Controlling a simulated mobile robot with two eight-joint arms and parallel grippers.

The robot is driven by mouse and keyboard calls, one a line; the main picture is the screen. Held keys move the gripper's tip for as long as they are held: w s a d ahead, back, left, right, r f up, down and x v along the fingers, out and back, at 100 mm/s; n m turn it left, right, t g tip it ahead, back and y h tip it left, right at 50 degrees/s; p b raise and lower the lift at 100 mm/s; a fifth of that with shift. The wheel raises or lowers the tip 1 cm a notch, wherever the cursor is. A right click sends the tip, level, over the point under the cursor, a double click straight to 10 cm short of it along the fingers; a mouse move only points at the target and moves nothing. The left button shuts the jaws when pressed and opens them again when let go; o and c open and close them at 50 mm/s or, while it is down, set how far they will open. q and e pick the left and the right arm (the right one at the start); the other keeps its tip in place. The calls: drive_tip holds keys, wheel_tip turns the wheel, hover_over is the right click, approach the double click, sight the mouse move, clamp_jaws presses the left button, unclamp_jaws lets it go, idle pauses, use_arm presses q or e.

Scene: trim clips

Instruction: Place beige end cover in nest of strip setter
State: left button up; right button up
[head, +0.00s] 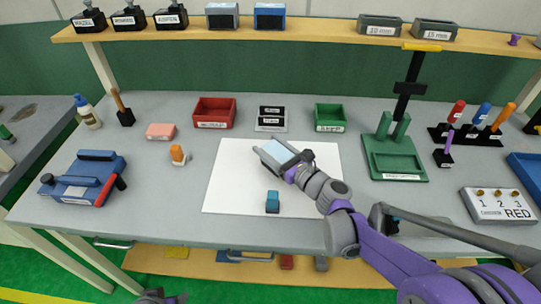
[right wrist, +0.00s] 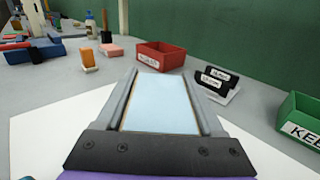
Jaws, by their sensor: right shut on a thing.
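My right gripper (head: 272,152) is shut on a flat rectangular piece with a pale blue face and thin tan edges (right wrist: 160,104), held above the white sheet. The piece lies between the two grey fingers in the right wrist view. A green fixture (head: 412,173) with a shallow rectangular recess, two green uprights and a black column with a yellow handle stands to the right, apart from my gripper. Its front label is too small to read; it looks like the strip setter, and its recess looks empty. A dark part of my left arm (head: 156,297) shows at the bottom edge; its fingers cannot be made out.
A white sheet (head: 235,190) bears a small teal block (head: 272,202). A red bin (head: 214,112), a black-and-white labelled holder (head: 271,118) and a green bin (head: 330,117) stand behind. A blue fixture (head: 85,178) is left; a numbered box (head: 498,206) is right.

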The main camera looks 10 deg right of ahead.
drive_tip(key=shift+f, duration=1.25)
drive_tip(key=shift+f, duration=0.1)
drive_tip(key=o, duration=1)
drive_tip(key=shift+f+b, duration=0.1)
drive_tip(key=shift+b, duration=0.25)
drive_tip(key=o, duration=0.5)
